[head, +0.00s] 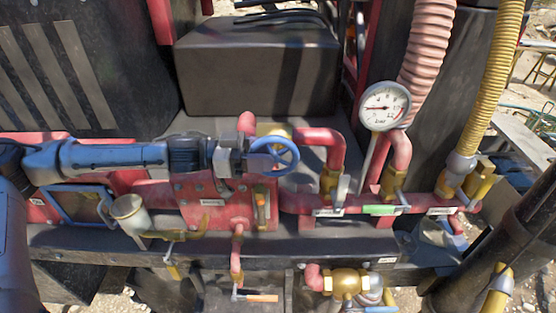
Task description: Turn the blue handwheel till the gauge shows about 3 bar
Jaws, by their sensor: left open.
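The blue handwheel (289,151) sits on the red pipework in the middle of the head view. My left gripper (250,158) reaches in from the left, open, with its fingers at the left side of the wheel. Part of the wheel's left side and hub is hidden by the fingers; I cannot tell whether they touch it. The round white gauge (385,104) stands to the right of the wheel, above the red pipes. Its dark needle seems to point left of centre; the figures are too small to read surely. My right gripper is not in view.
A red pipe (326,137) bends down close right of the wheel. Valves with levers line the red manifold (290,203). A pink ribbed hose (425,55) and a yellow hose (492,75) rise at the right. A dark box (258,72) stands behind.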

